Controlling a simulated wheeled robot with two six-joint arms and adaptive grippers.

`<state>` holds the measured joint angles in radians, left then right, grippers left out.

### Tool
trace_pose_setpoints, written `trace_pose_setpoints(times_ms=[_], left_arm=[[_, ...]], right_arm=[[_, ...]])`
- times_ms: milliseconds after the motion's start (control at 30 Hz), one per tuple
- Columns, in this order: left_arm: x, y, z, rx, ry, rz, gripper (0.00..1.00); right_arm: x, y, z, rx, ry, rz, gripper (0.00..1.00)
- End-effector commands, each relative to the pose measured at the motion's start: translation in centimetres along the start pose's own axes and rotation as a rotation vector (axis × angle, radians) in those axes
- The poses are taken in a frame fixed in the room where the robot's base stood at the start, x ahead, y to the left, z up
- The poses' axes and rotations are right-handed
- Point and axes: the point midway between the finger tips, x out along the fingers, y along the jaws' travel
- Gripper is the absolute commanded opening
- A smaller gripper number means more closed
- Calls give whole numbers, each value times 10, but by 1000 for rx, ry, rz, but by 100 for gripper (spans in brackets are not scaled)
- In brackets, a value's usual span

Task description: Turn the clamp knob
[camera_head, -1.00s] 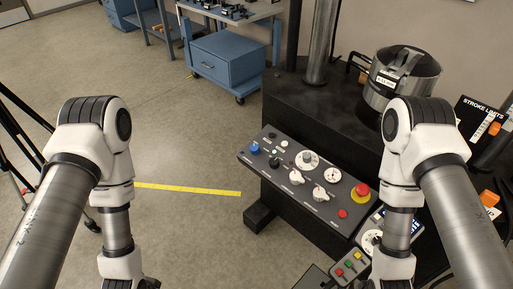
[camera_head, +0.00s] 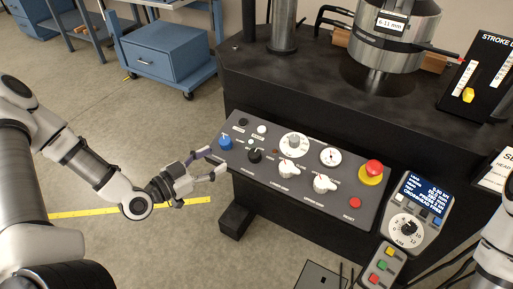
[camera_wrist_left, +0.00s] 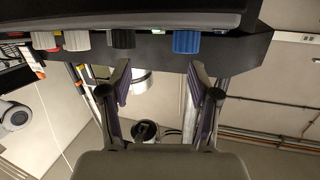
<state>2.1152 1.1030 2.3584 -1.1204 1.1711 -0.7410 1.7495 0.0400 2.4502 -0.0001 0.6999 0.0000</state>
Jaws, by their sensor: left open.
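The dark control panel (camera_head: 300,180) slopes across the middle of the head view. It carries a blue knob (camera_head: 225,142) at its left end, a black knob (camera_head: 254,156) beside it and white pointer knobs (camera_head: 288,168). The labels are too small for me to tell which is the clamp knob. My left gripper (camera_head: 214,161) is open and empty at the panel's left edge, close to the blue knob. In the left wrist view, the blue knob (camera_wrist_left: 187,42) and black knob (camera_wrist_left: 122,39) stand beyond the open fingers, apart from them. My right gripper is out of view.
A red emergency button (camera_head: 373,169) on a yellow base is at the panel's right end. A handset with a screen (camera_head: 424,195) and a small button box (camera_head: 381,264) stand further right. A blue cabinet (camera_head: 165,55) is behind. The floor left of the panel is clear.

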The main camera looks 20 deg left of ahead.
Motion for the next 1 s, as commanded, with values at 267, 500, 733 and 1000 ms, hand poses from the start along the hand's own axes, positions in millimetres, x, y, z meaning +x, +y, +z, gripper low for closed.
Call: trace_pose_setpoints(times_ms=[267, 500, 733, 1000], left_arm=[[-2, -29, 15, -48, 89, -115, 62], [26, -30, 14, -42, 86, -108, 62], [60, -35, 10, -44, 84, -110, 62], [73, -38, 6, -49, 86, -114, 62]], right_arm=[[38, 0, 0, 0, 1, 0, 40], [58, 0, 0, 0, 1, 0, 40], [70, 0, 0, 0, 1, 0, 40], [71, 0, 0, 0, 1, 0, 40]])
